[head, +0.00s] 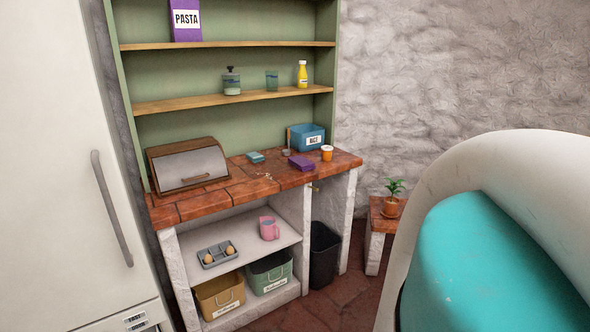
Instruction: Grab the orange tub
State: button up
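A small orange tub (327,154) with a pale top stands upright on the tiled counter (222,202), near its right end. It is in front of the blue box (306,140) and to the right of a purple item (301,163), apart from both as far as I can tell. My gripper is not in view. A large white and teal part of my own arm fills the lower right of the head view, well to the right of the tub.
A bread box (188,165) stands at the counter's left end, with a small teal item (256,157) nearer the middle. Shelves (240,100) rise behind. A fridge (60,160) is at left. A potted plant (392,199) sits on a low stand at right, and a black bin (323,255) below.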

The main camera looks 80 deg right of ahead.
aim_at(326, 149)
jog(key=z, duration=2.25)
jog(key=i+l+u, duration=0.2)
jog(key=i+l, duration=0.4)
jog(key=l, duration=0.1)
